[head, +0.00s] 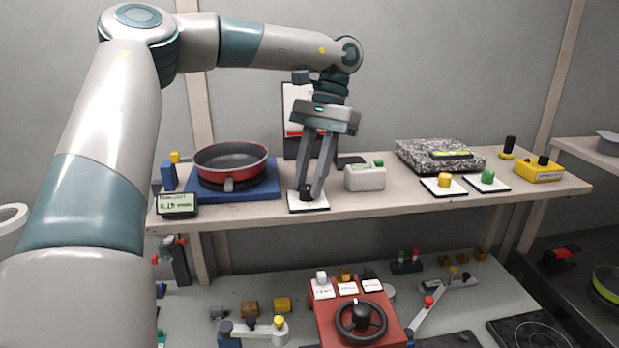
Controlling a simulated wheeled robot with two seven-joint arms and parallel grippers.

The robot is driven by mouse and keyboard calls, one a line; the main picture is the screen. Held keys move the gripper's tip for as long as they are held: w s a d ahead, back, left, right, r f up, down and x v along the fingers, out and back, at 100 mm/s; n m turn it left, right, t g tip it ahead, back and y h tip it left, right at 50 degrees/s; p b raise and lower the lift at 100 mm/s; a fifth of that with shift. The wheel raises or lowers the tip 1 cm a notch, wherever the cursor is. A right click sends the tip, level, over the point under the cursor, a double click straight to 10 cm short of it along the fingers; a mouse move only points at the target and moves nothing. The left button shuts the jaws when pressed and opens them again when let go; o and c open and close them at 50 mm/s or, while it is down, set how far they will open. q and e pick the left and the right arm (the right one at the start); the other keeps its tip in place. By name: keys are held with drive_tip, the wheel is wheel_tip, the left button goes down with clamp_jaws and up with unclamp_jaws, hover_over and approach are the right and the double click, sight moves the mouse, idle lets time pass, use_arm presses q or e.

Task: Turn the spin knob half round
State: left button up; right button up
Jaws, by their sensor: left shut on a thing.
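A black knob (306,195) stands on a small white plate (309,208) near the front edge of the upper shelf. My left gripper (308,189) reaches down from above with its fingers pointing at the shelf, and it is shut on this black knob. The fingers hide part of the knob, so its turn angle cannot be read. A yellow knob (445,180) and a green knob (487,177) sit on similar white plates further right. No readable label shows which one is the spin knob. My right gripper is not in view.
A red pan (231,157) on a blue base (262,188) stands left of the black knob, with a small display (177,204) in front. A white box with a green button (365,178) is close on the right. A black handwheel (361,319) is on the lower table.

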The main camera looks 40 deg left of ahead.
use_arm(q)
drive_tip(key=o, duration=1)
drive_tip(key=shift+o, duration=0.2)
drive_tip(key=shift+w+r, duration=0.1)
drive_tip(key=shift+r, duration=0.05)
drive_tip(key=shift+w+r, duration=0.1)
drive_tip(key=shift+r, duration=0.1)
drive_tip(key=p+v, duration=0.5)
drive_tip(key=v, duration=1.1)
drive_tip(key=shift+r, duration=0.35)
